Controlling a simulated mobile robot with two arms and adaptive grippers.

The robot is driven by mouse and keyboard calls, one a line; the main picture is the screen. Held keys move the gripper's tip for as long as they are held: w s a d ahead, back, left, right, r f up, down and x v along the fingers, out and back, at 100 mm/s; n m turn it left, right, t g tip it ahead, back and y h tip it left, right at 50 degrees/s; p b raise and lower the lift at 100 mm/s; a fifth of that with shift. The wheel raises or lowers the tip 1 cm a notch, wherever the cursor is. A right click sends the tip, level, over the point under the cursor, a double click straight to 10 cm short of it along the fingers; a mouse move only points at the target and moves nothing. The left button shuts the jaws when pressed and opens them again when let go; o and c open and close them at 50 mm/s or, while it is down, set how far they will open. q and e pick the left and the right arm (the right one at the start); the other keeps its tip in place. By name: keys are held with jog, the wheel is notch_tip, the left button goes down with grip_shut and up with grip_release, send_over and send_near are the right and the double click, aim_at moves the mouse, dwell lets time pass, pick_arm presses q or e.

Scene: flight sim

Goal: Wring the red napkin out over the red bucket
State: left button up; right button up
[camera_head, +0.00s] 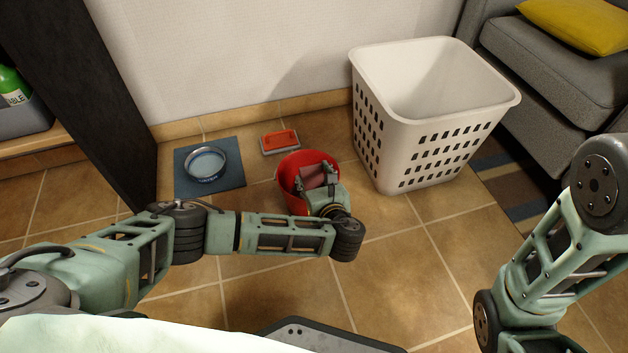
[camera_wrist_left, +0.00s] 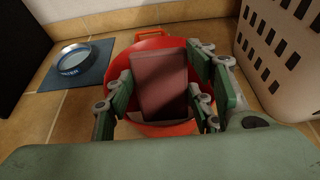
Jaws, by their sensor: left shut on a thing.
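The red bucket (camera_head: 287,176) stands on the tiled floor near the wall. It also shows in the left wrist view (camera_wrist_left: 147,43). My left gripper (camera_head: 314,178) is over the bucket's opening, shut on the red napkin (camera_head: 312,176). In the left wrist view the napkin (camera_wrist_left: 160,83) is a flat, dull red, box-like piece between the fingers, inside the bucket's outline. I cannot tell how deep it hangs. My right arm shows at the right of the head view, but its gripper is out of view.
A tall white laundry basket (camera_head: 425,110) stands right of the bucket. A pet bowl (camera_head: 205,163) sits on a blue mat (camera_head: 232,176) to the left. An orange-red brush-like item (camera_head: 281,139) lies behind the bucket. A grey sofa (camera_head: 540,75) is at the right. The floor in front is clear.

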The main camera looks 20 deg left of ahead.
pick_arm(q)
jog(key=shift+f, duration=0.15)
jog(key=shift+s+f, duration=0.15)
jog(key=shift+f, duration=0.25)
dwell(1.8)
dwell(1.3)
